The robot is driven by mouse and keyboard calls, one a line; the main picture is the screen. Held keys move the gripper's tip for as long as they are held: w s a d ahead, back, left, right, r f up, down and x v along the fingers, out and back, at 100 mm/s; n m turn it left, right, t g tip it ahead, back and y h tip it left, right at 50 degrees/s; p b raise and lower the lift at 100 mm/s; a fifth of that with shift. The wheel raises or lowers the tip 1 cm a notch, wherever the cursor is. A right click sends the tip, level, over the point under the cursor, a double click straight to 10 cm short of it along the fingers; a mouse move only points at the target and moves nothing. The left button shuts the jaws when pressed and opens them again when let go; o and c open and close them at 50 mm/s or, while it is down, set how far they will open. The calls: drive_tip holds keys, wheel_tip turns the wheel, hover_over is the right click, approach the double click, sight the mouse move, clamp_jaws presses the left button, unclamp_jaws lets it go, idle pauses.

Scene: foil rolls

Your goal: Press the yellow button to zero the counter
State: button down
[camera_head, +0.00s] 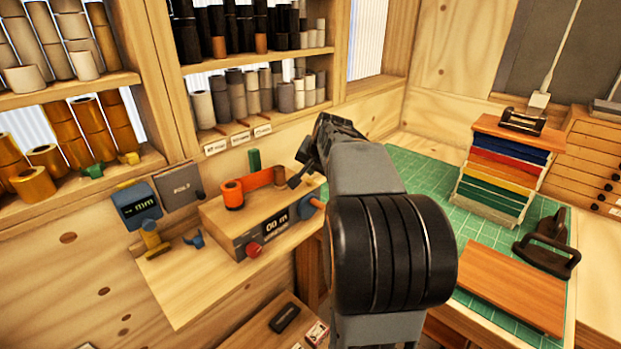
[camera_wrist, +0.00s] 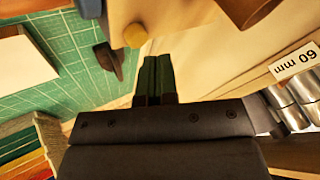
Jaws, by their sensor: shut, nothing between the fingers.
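The counter is a wooden block (camera_head: 235,215) with a dark front panel whose display (camera_head: 277,222) seems to read "00 mm". It stands on the light bench at centre left. In the wrist view a yellow round button (camera_wrist: 135,35) shows on the block's wooden end, just beyond and slightly left of my fingertips. My gripper (camera_head: 297,180) is beside the block's right end in the head view. Its fingers (camera_wrist: 157,60) are shut and empty, and appear apart from the button. In the head view the button cannot be made out.
A red knob (camera_head: 254,249) and a blue knob (camera_head: 307,205) stick out of the block. A blue gauge (camera_head: 138,205) stands at left. Shelves of rolls rise behind. A green mat (camera_head: 410,175) with a coloured rack (camera_head: 497,170) is at right.

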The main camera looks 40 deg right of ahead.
sight(307, 191)
drive_tip(key=shift+r, duration=0.15)
wheel_tip(307, 191, up, 5)
drive_tip(key=p, duration=0.4)
idle(0.4)
idle(0.7)
drive_tip(key=shift+n+g, duration=0.6)
drive_tip(key=f, duration=0.1)
drive_tip(key=s+f, duration=0.2)
drive_tip(key=shift+a+f, duration=0.25)
drive_tip(key=shift+a, duration=0.05)
drive_tip(key=shift+n+g, duration=0.4)
drive_tip(key=shift+n, duration=0.3)
drive_tip(key=s+a+f, duration=0.2)
drive_tip(key=shift+s+a+f, duration=0.15)
drive_tip(key=shift+a, duration=0.2)
drive_tip(key=s+a+f+n, duration=0.2)
drive_tip(key=s+a+n, duration=0.2)
drive_tip(key=a, duration=0.6)
drive_tip(key=s+a+f+n+g+y, duration=0.1)
drive_tip(key=s+a+f+n, duration=0.1)
drive_tip(key=s+a+n, duration=0.3)
drive_tip(key=s+a, duration=0.4)
drive_tip(key=a, duration=0.1)
drive_tip(key=shift+s+f+y, duration=0.25)
drive_tip(key=shift+f+y, duration=0.05)
drive_tip(key=shift+f, duration=0.05)
